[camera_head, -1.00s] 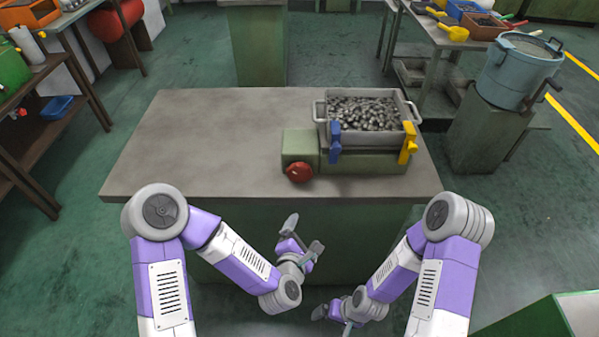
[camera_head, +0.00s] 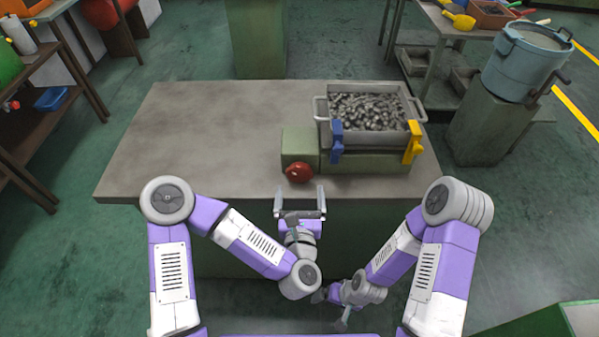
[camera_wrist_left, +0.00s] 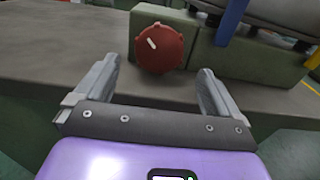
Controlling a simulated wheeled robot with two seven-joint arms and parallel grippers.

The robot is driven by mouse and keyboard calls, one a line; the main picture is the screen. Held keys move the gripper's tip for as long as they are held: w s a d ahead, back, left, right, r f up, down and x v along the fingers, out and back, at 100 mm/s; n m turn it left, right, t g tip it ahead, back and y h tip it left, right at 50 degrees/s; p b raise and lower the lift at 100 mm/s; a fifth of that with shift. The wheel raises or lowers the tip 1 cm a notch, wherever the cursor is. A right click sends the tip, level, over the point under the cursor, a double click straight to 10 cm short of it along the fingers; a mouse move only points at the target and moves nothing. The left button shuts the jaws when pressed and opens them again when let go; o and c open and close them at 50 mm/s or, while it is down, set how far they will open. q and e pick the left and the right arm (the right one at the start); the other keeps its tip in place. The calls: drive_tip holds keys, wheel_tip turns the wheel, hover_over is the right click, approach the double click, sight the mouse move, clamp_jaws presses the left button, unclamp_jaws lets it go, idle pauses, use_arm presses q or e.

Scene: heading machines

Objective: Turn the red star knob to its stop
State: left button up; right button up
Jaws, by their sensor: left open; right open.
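The red star knob (camera_head: 299,172) sits on the front face of a green block (camera_head: 299,147) near the front edge of the table. In the left wrist view the knob (camera_wrist_left: 159,48) is round with a lobed rim and a white mark slanting from upper left to lower right. My left gripper (camera_head: 300,190) is open and empty in front of the knob and apart from it. In the left wrist view its two fingers (camera_wrist_left: 157,88) stand either side, with the knob beyond and between them. My right gripper (camera_head: 330,308) is low in front of the table, open and away from the knob.
A grey tray (camera_head: 319,119) of metal pieces stands on the green base, with a blue clamp (camera_head: 337,143) and a yellow clamp (camera_head: 413,142) at its front. The left part of the table (camera_head: 200,140) is bare. A blue bucket (camera_head: 520,65) stands at right.

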sight(300, 177)
use_arm(q)
drive_tip(key=w+p, duration=0.2)
drive_tip(key=p, duration=0.1)
drive_tip(key=shift+r, duration=0.25)
drive_tip(key=shift+w+a+f+p, duration=0.1)
drive_tip(key=shift+w+p, duration=0.35)
drive_tip(key=shift+p, duration=0.2)
drive_tip(key=shift+w+f, duration=0.15)
drive_tip(key=shift+w, duration=0.4)
drive_tip(key=shift+w+b, duration=0.35)
drive_tip(key=shift+w, duration=0.35)
drive_tip(key=shift+c, duration=0.5)
